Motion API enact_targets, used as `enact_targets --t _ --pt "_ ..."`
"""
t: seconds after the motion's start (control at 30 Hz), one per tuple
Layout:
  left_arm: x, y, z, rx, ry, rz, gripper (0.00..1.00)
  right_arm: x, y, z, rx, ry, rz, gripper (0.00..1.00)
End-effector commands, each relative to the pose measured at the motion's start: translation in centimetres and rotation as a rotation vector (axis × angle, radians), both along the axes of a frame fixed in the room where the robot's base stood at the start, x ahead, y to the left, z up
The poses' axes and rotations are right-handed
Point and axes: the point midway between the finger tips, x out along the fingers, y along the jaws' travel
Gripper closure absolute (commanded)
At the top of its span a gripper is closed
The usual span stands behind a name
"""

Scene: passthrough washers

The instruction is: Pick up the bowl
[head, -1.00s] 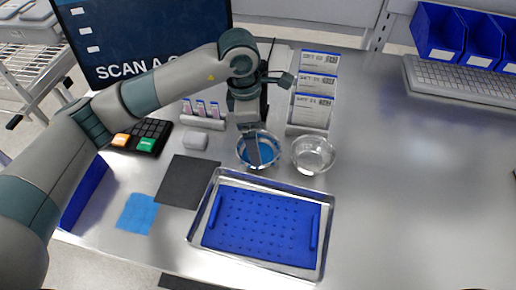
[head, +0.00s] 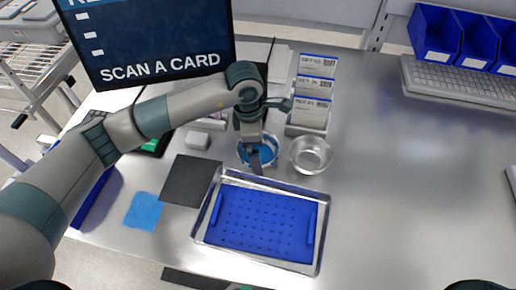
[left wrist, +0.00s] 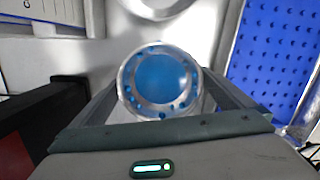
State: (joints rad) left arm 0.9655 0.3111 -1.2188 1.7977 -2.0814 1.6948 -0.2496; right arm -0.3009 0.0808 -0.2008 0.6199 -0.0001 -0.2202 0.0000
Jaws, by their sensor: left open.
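A small round bowl with a clear or shiny rim and blue inside (head: 267,150) stands on the metal table, behind the tray. In the left wrist view the blue-bottomed bowl (left wrist: 158,82) lies between the fingers, with small blue dots around its inner wall. A second, empty silvery bowl (head: 310,154) stands to its right; part of it shows at the top of the left wrist view (left wrist: 155,6). My left gripper (head: 257,162) is open and low over the blue-bottomed bowl, one finger on each side; I cannot tell whether they touch it. My right gripper is not in view.
A metal tray with a blue perforated mat (head: 262,222) lies just in front of the bowls. A card holder (head: 310,105) stands behind them, a screen (head: 150,45) at back left. A dark mat (head: 190,180) lies left.

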Motion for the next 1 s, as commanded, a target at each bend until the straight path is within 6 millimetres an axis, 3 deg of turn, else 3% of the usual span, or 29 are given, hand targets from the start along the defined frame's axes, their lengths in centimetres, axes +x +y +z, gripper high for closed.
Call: enact_targets --t 0.37,0.53,1.0 --pt "0.02 0.01 0.01 0.0 0.0 0.0 0.0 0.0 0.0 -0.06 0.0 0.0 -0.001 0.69" --pt "0.02 0.01 0.02 0.0 -0.001 0.0 0.33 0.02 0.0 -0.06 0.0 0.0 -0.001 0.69" --pt "0.12 0.0 0.72 0.0 -0.004 -0.001 0.33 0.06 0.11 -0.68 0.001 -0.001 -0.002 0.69"
